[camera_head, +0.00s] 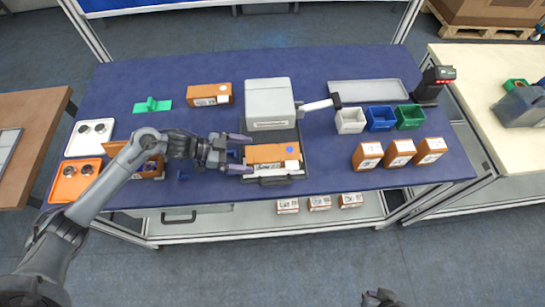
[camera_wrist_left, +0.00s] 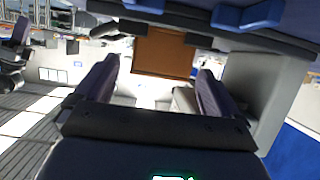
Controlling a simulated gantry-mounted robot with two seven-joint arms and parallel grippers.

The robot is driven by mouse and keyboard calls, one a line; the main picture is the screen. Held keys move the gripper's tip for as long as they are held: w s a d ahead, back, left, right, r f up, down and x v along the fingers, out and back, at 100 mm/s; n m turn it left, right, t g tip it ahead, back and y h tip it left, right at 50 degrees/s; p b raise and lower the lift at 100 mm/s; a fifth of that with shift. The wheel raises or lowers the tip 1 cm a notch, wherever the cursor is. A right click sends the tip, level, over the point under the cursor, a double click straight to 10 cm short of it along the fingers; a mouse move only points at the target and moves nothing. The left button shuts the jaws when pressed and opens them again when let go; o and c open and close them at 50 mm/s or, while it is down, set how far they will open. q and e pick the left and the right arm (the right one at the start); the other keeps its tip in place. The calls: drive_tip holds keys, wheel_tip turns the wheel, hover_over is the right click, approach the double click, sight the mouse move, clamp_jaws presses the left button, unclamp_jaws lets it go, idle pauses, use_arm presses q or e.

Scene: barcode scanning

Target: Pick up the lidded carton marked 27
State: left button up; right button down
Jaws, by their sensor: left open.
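The same gripper shows in the wrist view (camera_wrist_left: 158,72). I cannot read a 27 on any carton. A dark part at the bottom edge looks like my right gripper (camera_head: 380,297); its jaws are unclear.
The grey machine (camera_head: 269,101) stands behind the carton. Another carton (camera_head: 209,94) lies at back left. Three cartons stand at right, one of them here (camera_head: 368,156), near white, blue and green bins (camera_head: 381,118). More cartons (camera_head: 319,203) sit on the lower shelf. An orange tray (camera_head: 72,184) lies left.

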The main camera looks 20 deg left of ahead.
sight(252, 154)
use_arm(q)
drive_tip(key=shift+x, duration=1.55)
drive_tip(key=c, duration=1.1)
drive_tip(key=shift+c, duration=0.2)
drive_tip(key=shift+r, duration=0.15)
